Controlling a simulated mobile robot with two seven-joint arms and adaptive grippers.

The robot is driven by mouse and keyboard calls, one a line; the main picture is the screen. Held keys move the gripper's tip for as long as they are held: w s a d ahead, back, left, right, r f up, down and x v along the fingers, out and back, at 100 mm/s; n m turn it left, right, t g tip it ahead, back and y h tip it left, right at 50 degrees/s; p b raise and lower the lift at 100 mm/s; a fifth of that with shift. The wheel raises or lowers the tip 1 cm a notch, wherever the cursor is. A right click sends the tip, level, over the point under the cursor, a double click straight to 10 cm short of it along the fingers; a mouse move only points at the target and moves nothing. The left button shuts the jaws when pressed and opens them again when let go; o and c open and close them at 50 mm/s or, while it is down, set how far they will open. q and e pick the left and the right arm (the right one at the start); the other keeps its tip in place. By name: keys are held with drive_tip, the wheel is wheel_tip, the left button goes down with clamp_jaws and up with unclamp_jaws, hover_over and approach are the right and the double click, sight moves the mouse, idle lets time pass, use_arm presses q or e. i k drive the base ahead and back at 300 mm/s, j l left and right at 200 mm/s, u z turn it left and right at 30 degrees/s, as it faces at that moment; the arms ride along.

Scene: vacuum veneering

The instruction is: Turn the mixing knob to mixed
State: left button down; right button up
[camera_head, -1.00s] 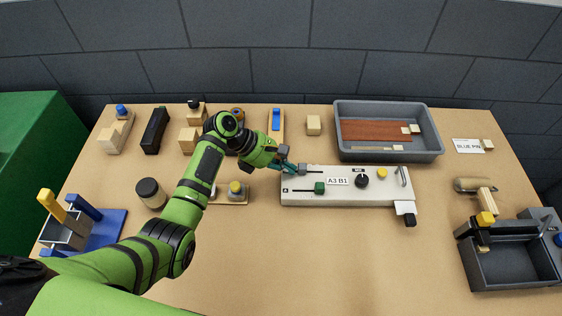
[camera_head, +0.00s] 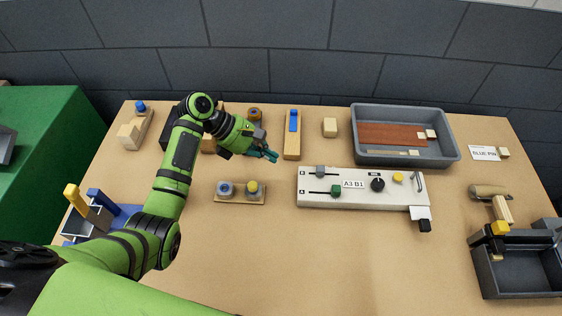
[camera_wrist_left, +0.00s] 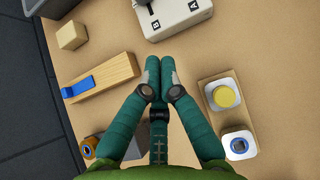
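The mixing knob (camera_head: 377,184) is a round black knob on the white control panel (camera_head: 312,201), just below a small dark label. Its pointer is too small to read surely. The panel also carries a grey slider (camera_head: 320,171) on row B, a green slider (camera_head: 336,190) on row A and a card (camera_head: 353,184) reading "A3 B1". My left gripper (camera_head: 268,155) hovers to the left of the panel, apart from it and well away from the knob. In the wrist view its fingers (camera_wrist_left: 160,66) are together with nothing between them. The right gripper is not in view.
A yellow button (camera_head: 398,177) and a metal handle (camera_head: 419,181) are right of the knob. A grey tray (camera_head: 452,152) stands behind the panel. A wooden block with a blue piece (camera_head: 292,147) is near my gripper. The table in front of the panel is clear.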

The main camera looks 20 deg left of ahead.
sight(378, 184)
drive_tip(key=k, duration=1.5)
